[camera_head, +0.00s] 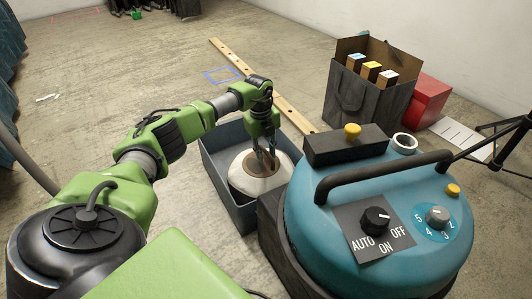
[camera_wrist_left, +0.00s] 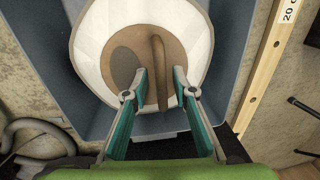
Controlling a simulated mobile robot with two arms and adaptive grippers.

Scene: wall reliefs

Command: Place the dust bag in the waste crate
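The dust bag (camera_head: 244,184) is round and white with a brown collar. It sits inside the blue-grey waste crate (camera_head: 222,185), and its white body also shows in the left wrist view (camera_wrist_left: 203,50) within the crate walls (camera_wrist_left: 236,40). A brown tab (camera_wrist_left: 160,62) stands up from the collar. My left gripper (camera_head: 267,153) is over the bag, pointing down. In the left wrist view its teal fingers (camera_wrist_left: 160,72) stand on either side of the tab, with a narrow gap to it on each side. My right gripper is in neither view.
A blue vacuum (camera_head: 330,235) with a black handle and dials stands right of the crate. A wooden ruler (camera_head: 240,68) lies behind the crate. A dark bag with boxes (camera_head: 352,100) and a red box (camera_head: 430,98) stand at the back right.

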